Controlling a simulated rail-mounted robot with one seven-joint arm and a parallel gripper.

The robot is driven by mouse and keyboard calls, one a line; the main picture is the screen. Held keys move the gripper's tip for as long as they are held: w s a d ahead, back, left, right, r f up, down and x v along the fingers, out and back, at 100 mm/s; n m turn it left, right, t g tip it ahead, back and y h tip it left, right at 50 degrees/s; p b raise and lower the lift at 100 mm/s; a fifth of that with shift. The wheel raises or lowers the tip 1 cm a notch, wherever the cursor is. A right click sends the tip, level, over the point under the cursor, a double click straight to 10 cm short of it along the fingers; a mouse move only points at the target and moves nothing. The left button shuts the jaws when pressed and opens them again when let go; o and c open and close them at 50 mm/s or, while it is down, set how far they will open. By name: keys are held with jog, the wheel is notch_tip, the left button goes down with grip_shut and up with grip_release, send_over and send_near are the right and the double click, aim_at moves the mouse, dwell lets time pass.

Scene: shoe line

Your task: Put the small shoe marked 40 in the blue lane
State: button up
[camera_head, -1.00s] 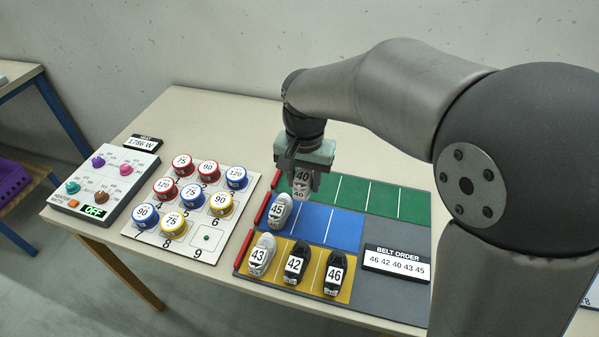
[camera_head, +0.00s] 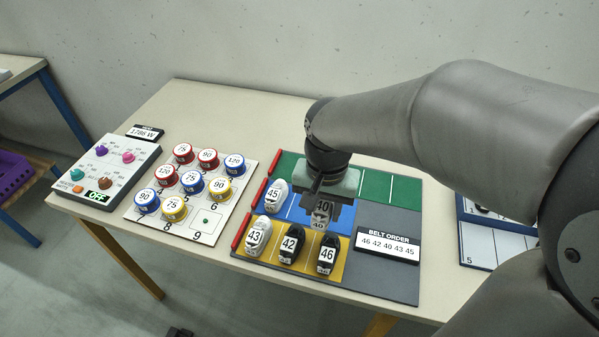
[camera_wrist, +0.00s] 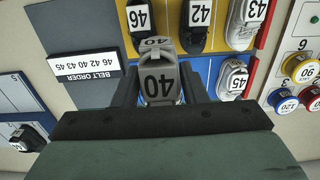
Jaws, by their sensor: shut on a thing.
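The grey shoe marked 40 (camera_head: 321,215) is between the fingers of my gripper (camera_head: 322,198), which is shut on it. In the wrist view the shoe (camera_wrist: 158,82) sits between the two dark fingers, its number toward the camera. My gripper is over the blue lane (camera_head: 343,222), right of the white shoe 45 (camera_head: 274,196) that stands in that lane's left end. Whether the held shoe touches the lane is hard to tell.
The yellow lane (camera_head: 268,258) in front holds shoes 43 (camera_head: 258,236), 42 (camera_head: 291,243) and 46 (camera_head: 327,254). The green lane (camera_head: 375,185) behind looks empty where visible. A sign "BELT ORDER" (camera_head: 387,244) stands at right. A board of numbered pucks (camera_head: 205,228) is at left.

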jog(key=w+a+f, duration=0.1)
jog(key=w+f, duration=0.1)
jog(key=w, duration=0.1)
jog(key=w+f, duration=0.3)
jog(key=w+a+f+p, duration=0.1)
jog(key=w+f, duration=0.2)
jog(key=shift+w+a, duration=0.3)
jog(key=shift+a, duration=0.05)
jog(key=shift+w+f, duration=0.15)
jog(key=shift+f, duration=1.65)
jog(key=o, duration=1)
jog(key=shift+a, duration=0.1)
jog(key=shift+c, duration=0.2)
notch_tip(320, 180, up, 12)
jog(key=s+d+n, duration=0.1)
jog(key=s+d, duration=0.5)
jog(key=s, duration=0.3)
jog(key=s+d+n, duration=0.2)
jog(key=s+d, duration=0.4)
jog(key=s, duration=0.4)
jog(key=shift+r+n, duration=0.25)
jog(key=shift+n, duration=0.05)
